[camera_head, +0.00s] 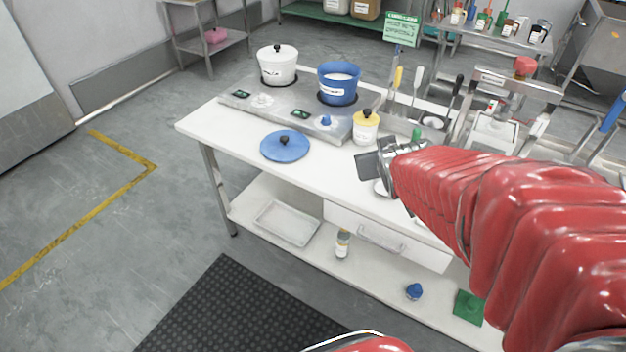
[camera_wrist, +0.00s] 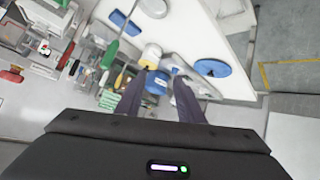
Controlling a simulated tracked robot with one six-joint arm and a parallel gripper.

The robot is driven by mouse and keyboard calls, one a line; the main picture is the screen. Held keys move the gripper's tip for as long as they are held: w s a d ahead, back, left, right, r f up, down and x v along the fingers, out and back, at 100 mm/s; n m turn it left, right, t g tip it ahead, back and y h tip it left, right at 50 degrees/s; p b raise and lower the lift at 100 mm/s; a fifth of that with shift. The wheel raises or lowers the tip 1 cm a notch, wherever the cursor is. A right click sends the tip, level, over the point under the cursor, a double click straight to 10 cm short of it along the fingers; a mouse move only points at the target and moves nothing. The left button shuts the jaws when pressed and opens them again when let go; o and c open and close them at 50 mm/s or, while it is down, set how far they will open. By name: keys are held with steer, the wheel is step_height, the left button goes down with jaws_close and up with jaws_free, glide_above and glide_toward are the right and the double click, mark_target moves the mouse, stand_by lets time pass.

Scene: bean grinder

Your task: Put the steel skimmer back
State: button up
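My gripper (camera_head: 369,165) is over the right half of the white worktable, at the end of my red-sleeved arm. In the wrist view its two dark fingers (camera_wrist: 158,76) stand apart, with no held object visible between them. Several utensils stand behind it at the back of the table, with a yellow handle (camera_head: 398,78) and a pale one (camera_head: 418,76). A black-handled tool (camera_head: 456,88) leans there too. A shiny metal piece (camera_head: 381,188) shows just below my gripper. I cannot tell which of these is the steel skimmer.
The blue lid (camera_head: 285,146) lies on the worktable (camera_head: 205,122). A steel machine (camera_head: 495,130) stands at the right. The table's front left is clear.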

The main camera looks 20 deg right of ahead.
steer(key=s+a+r+g+y, duration=0.1)
steer(key=s+a+g+y, duration=0.1)
steer(key=s+a, duration=0.6)
steer(key=s+a+r+n+g+y, duration=0.1)
steer(key=s+a+r+g+y, duration=0.1)
steer(key=s+a, duration=0.6)
steer(key=shift+a, duration=0.8)
